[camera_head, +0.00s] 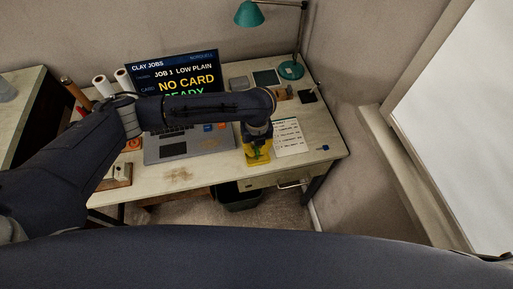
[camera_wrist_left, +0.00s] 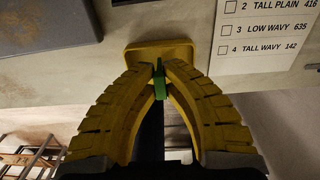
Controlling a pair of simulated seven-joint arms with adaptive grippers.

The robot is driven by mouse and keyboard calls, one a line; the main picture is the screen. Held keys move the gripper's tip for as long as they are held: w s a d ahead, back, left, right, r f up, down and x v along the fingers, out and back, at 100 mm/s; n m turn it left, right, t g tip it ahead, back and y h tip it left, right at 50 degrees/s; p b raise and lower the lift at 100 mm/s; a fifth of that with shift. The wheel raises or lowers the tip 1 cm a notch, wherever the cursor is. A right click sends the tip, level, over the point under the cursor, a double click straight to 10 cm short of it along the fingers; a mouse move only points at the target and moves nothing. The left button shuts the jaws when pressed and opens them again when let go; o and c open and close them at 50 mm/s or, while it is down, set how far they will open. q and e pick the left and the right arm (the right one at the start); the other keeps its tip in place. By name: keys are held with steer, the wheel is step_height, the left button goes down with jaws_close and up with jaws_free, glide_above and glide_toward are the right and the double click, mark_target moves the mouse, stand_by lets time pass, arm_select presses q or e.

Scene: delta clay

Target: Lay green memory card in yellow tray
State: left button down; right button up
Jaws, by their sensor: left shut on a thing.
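The green memory card (camera_wrist_left: 159,82) is pinched between the yellow fingertips of my left gripper (camera_wrist_left: 159,76). In the head view my left gripper (camera_head: 257,155) is at the front edge of the desk, right of the laptop. The yellow tray (camera_wrist_left: 183,49) lies on the desk just beyond the fingertips in the left wrist view, partly hidden by the fingers. In the head view the tray and the yellow fingers blend together. I cannot tell whether the card touches the tray. My right gripper is not in view.
A laptop (camera_head: 180,150) stands left of the gripper, with a screen reading "NO CARD" behind my arm. A printed checklist (camera_head: 290,136) lies right of the tray. A teal lamp (camera_head: 290,70) stands at the back right. A dark bin (camera_head: 238,198) is below the desk.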

mark_target(257, 148)
arm_select(q)
steer(key=shift+f, duration=0.2)
steer(key=c, duration=1.5)
jaws_free()
steer(key=shift+r, duration=0.15)
step_height(257, 148, up, 12)
steer(key=shift+w, duration=0.1)
